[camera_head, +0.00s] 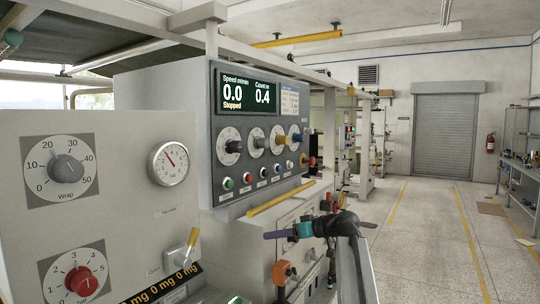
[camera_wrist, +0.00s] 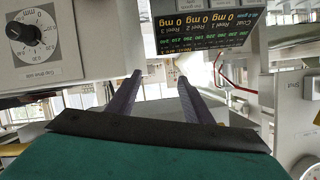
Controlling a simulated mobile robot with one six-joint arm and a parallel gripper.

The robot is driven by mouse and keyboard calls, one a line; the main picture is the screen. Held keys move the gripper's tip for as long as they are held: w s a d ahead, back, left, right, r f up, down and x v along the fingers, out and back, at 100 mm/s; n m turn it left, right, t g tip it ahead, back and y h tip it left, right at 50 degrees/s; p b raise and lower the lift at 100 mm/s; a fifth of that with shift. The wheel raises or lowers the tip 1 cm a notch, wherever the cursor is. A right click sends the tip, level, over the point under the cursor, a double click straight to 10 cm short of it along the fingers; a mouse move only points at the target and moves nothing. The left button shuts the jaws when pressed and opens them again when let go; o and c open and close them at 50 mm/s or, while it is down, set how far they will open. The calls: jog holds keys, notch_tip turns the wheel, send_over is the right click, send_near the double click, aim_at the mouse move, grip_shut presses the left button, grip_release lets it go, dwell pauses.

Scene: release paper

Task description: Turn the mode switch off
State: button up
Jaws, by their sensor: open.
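A Wrap dial (camera_head: 67,168), a red-knobbed dial (camera_head: 81,280) and a round gauge (camera_head: 169,163) sit on the nearer left cabinet. A yellow bar (camera_head: 281,197) runs below the panel. An upside-down display (camera_wrist: 205,28) shows in the wrist view. The aisle floor (camera_head: 425,235) at right is clear.

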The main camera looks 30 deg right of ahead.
jog(key=s+d+r+n+t, duration=0.1)
jog(key=s+d+r, duration=0.1)
jog(key=r, duration=0.7)
jog(key=s+d+r+n+t, duration=0.1)
jog(key=s+d+r+t, duration=0.15)
jog(key=r, duration=0.75)
jog(key=n+y, duration=0.2)
jog(key=n, duration=0.1)
send_near(268, 143)
jog(key=a+v, duration=0.1)
jog(key=v, duration=0.4)
jog(key=shift+d+b, duration=0.15)
jog(key=shift+b, duration=0.3)
jog(key=shift+w, duration=0.1)
jog(key=p+x, duration=0.4)
jog(key=x, duration=0.9)
jog(key=shift+w, duration=0.35)
jog(key=c, duration=1.1)
jog(key=shift+o, duration=0.2)
